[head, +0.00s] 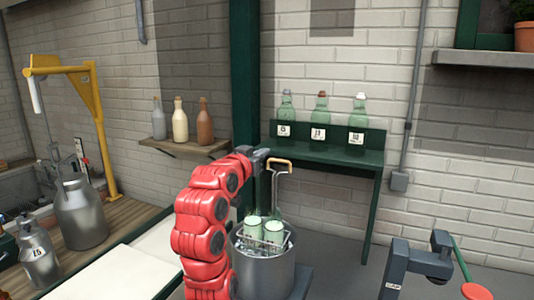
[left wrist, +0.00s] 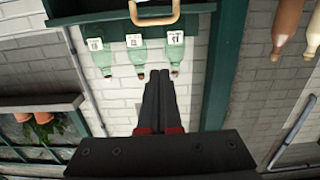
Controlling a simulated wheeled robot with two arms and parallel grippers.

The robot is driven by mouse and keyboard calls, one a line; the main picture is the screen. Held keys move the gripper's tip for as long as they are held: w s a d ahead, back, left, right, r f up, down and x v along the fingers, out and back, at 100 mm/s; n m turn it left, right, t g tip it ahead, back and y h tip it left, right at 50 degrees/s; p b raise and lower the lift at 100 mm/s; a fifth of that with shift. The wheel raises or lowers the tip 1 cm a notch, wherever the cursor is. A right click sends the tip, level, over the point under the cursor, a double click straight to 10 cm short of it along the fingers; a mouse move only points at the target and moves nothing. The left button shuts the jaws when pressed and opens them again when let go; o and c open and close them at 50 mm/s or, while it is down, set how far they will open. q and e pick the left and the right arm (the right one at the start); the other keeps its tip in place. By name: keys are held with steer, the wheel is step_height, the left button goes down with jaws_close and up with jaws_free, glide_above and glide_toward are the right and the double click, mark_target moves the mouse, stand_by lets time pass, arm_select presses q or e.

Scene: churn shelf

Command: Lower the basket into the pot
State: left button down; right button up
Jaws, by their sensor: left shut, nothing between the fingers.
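The grey metal pot (head: 264,278) stands low in the centre of the head view. The wire basket (head: 284,240), with pale green jars (head: 252,229), sits within the pot's mouth; its lower part is hidden. Its tall metal rod rises to a tan handle (head: 280,162), which also shows at the top of the left wrist view (left wrist: 154,20). My left gripper (head: 264,154) is at about the handle's height, just left of it in the head view. In the left wrist view its fingers (left wrist: 160,78) are shut and empty, apart from the handle. My right gripper is not in view.
A green shelf (head: 372,160) with green bottles (head: 321,115) stands behind the pot. A small wooden shelf (head: 185,148) holds more bottles. Milk cans (head: 80,212) and a yellow crane (head: 100,130) are at left. A grey stand (head: 398,268) with a green lever is at right.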

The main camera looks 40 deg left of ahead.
arm_select(q)
steer(key=p, duration=0.3)
glide_above(274, 196)
steer(key=shift+w+a, duration=0.15)
steer(key=shift+w, duration=0.05)
step_height(274, 196, down, 3)
steer(key=shift+w+r+p, duration=0.15)
steer(key=shift+r+p, duration=0.05)
steer(key=shift+p, duration=0.55)
steer(key=shift+w+f, duration=0.1)
steer(key=shift+f, duration=0.7)
steer(key=shift+f, duration=0.1)
step_height(274, 196, down, 13)
steer(key=b, duration=1)
steer(key=shift+r, duration=0.35)
